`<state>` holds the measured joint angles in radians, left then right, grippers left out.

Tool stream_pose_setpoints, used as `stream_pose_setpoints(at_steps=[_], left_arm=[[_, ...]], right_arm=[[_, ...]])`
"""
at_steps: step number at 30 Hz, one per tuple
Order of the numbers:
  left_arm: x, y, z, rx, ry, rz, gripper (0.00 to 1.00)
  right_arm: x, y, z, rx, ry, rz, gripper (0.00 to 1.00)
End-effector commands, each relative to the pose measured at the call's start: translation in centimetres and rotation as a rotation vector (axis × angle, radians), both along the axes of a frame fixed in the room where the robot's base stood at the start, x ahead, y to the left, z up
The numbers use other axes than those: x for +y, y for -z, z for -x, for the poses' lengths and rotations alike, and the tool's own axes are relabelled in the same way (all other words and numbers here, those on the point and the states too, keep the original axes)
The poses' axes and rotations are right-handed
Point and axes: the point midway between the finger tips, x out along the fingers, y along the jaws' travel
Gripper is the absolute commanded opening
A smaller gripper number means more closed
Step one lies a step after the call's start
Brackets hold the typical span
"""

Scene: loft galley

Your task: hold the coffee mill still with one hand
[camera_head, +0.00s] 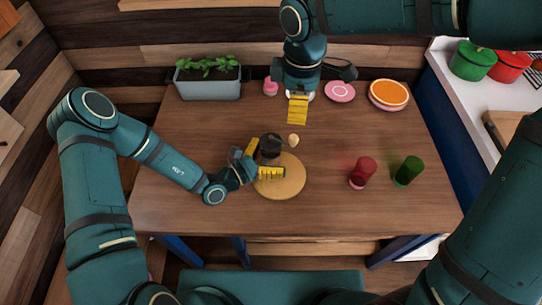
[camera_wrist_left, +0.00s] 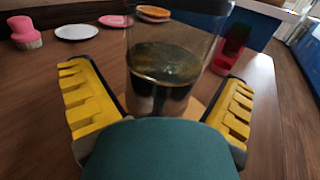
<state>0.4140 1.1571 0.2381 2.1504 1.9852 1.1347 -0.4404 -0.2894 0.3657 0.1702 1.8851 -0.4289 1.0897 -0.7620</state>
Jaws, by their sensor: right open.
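The coffee mill (camera_head: 270,146) is a dark upright body near a round wooden board (camera_head: 287,188). In the left wrist view the mill (camera_wrist_left: 166,70) is clear above, with dark contents lower down. My left gripper (camera_head: 268,157) has a yellow finger on either side of the mill, and gaps show between pads and mill in the left wrist view. The mill's lower part is hidden by my gripper. A small beige knob (camera_head: 293,140) shows right of the mill; I cannot tell whether it is attached. My right gripper (camera_head: 298,109) is open and empty, pointing down behind the mill.
A red glass (camera_head: 362,172) and a green glass (camera_head: 408,171) stand to the right. The table's left front is clear.

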Motion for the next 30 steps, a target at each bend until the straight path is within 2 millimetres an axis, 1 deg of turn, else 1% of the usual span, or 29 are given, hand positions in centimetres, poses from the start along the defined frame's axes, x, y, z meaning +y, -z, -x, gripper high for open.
stream_pose_setpoints(at_steps=[7,11,14,19,24,30], left_arm=[[0.1,0.0,0.0,0.0,0.0,0.0,0.99],[0.9,0.0,0.5,0.001,-0.002,-0.001,0.99],[2.2,0.0,1.4,0.001,-0.003,0.0,0.99],[5.2,0.0,3.4,0.002,-0.005,-0.001,0.99],[7.7,0.0,5.2,0.001,-0.003,0.0,0.99],[9.5,0.0,6.5,0.001,-0.002,-0.001,0.99]], right_arm=[[0.0,0.0,0.0,0.0,0.0,0.0,0.5],[0.0,0.0,0.0,0.0,0.0,0.0,0.5],[0.0,0.0,0.0,0.0,0.0,0.0,0.5],[0.0,0.0,0.0,0.0,0.0,0.0,0.5],[0.0,0.0,0.0,0.0,0.0,0.0,0.5],[0.0,0.0,0.0,0.0,0.0,0.0,0.5]])
